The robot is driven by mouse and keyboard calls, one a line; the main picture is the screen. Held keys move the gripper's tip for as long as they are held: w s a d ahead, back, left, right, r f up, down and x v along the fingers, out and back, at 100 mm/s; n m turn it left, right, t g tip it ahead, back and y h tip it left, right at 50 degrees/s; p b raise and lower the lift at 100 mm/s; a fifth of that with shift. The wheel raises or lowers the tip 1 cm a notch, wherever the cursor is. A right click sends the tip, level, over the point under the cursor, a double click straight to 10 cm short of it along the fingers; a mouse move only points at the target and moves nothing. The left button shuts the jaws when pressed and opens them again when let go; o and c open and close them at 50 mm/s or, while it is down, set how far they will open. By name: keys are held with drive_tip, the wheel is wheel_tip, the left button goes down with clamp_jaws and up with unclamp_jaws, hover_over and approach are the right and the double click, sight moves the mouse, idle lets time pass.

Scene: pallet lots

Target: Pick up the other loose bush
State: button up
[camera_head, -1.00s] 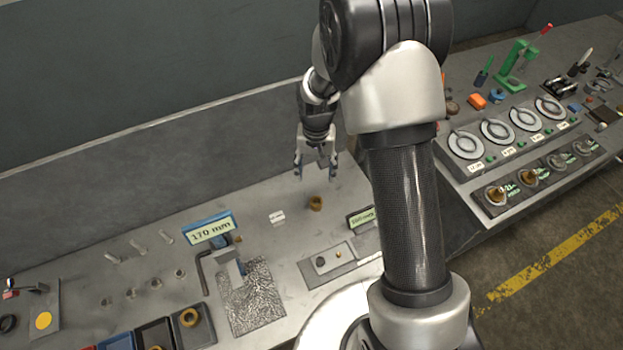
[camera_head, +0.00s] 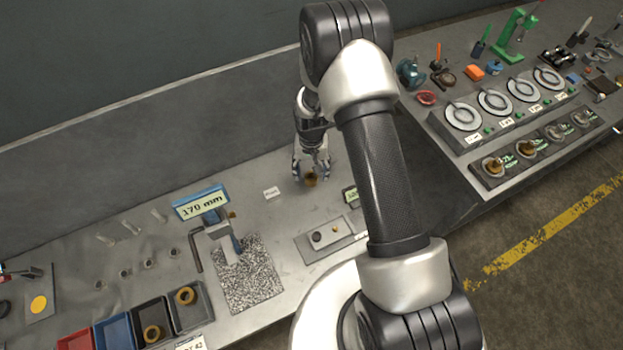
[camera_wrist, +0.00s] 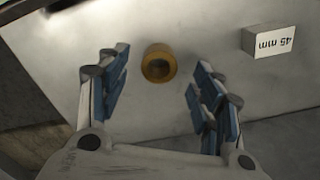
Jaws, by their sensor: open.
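A loose brass-coloured bush (camera_head: 311,180) stands on the grey bench near the back wall. In the wrist view the bush (camera_wrist: 159,64) shows its round bore and lies just beyond the fingertips, between their lines. My gripper (camera_head: 311,168) is above and around it in the head view, partly covering it. In the wrist view my gripper (camera_wrist: 158,88) is open, with blue pads on both sides and nothing held. Two more brass rings sit in dark bins at the front left: one ring (camera_head: 185,296) and another ring (camera_head: 153,334).
A white block marked 45 mm (camera_wrist: 268,41) lies right of the bush in the wrist view. A 170 mm display (camera_head: 201,203) stands by a speckled mat (camera_head: 250,285). A small plate (camera_head: 326,240) with round parts lies in front.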

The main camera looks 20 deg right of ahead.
sight(311, 179)
wheel_tip(311, 179, down, 3)
drive_tip(key=shift+w+r, duration=0.1)
drive_tip(key=shift+c, duration=0.4)
drive_tip(key=c, duration=1.2)
